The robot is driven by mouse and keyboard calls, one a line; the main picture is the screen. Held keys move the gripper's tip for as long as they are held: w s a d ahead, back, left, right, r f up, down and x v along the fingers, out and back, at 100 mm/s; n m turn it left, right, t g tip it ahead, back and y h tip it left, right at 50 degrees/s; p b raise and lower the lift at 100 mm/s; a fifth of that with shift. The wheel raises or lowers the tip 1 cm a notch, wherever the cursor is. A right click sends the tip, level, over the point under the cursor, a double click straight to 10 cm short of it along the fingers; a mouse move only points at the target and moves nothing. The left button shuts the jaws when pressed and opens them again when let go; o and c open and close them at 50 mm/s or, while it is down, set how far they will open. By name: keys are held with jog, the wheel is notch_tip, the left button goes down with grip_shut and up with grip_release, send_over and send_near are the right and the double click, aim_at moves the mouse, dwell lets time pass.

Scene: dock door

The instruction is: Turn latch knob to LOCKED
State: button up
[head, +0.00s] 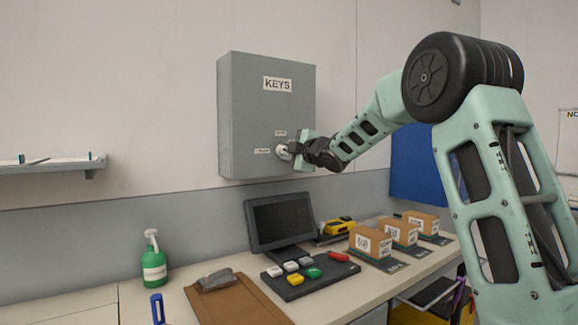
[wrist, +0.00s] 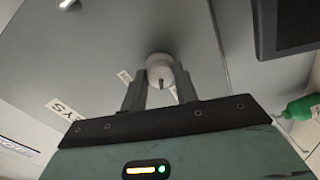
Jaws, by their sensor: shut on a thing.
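A grey wall cabinet (head: 250,110) marked KEYS carries a round white latch knob (head: 282,152) low on its door. Small labels sit above the knob and to its left; their words are too small to read. My gripper (head: 288,151) reaches the knob from the right and hides part of it. In the wrist view, the knob (wrist: 160,66) is between the two fingertips of my gripper (wrist: 160,82), which are shut on it. A dark mark shows on the knob's lower side there. Which label it points to I cannot tell.
Below the cabinet is a bench with a dark screen (head: 281,221), a keypad (head: 307,276), a clipboard (head: 240,302), a green spray bottle (head: 154,262) and several boxes. A shelf (head: 50,165) is on the left wall.

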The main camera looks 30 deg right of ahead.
jog(key=n+b, duration=0.4)
jog(key=shift+a+n, duration=0.15)
jog(key=shift+n, duration=0.25)
jog(key=shift+r, duration=0.15)
jog(key=o, duration=0.9)
jog(key=shift+w, duration=0.15)
jog(key=shift+o, duration=0.2)
jog(key=s+b, duration=0.2)
jog(key=s, duration=1.5)
jog(key=shift+s+d, duration=0.25)
jog(key=shift+d, duration=0.1)
jog(key=shift+w+a+r, duration=0.1)
